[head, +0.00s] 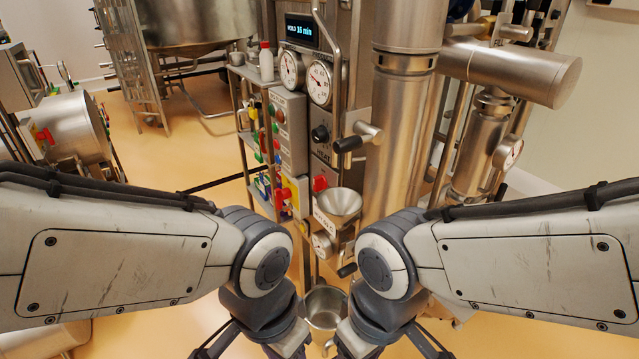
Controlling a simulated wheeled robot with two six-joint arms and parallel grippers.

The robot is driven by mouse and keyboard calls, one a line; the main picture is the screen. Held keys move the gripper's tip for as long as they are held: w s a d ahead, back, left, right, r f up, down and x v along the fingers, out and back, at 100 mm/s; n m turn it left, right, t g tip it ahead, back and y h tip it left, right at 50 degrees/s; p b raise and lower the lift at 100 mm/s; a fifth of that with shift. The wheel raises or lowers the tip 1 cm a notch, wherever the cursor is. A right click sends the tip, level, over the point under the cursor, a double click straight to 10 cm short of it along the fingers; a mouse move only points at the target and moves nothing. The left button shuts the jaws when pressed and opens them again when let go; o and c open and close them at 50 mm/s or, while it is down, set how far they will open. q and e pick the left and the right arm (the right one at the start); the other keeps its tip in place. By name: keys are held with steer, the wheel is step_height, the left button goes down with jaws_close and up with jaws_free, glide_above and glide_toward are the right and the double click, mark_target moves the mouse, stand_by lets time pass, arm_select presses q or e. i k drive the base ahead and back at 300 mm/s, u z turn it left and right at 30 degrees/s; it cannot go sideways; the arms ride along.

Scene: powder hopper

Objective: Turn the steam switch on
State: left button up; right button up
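The steel machine in the middle carries a control column. On it, a black knob (320,133) sits above a "HEAT" label, and a red knob (320,183) sits below the label. A yellow box with a red switch (285,194) is on the panel to the left. I cannot read a steam label on any of them, nor tell their on or off positions. My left gripper (250,347) and my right gripper (392,347) are low at the bottom edge, well below these controls. Their fingertips are cut off by the frame.
A steel funnel (340,203) and a black-handled lever (358,139) stick out from the machine. A steel bucket (325,306) is below, between my arms. Gauges (319,84) and a "HOLD 16 min" display (301,31) are above. Open floor (190,160) lies to the left.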

mark_target(321, 182)
steer(key=u, duration=1)
steer(key=i, duration=0.4)
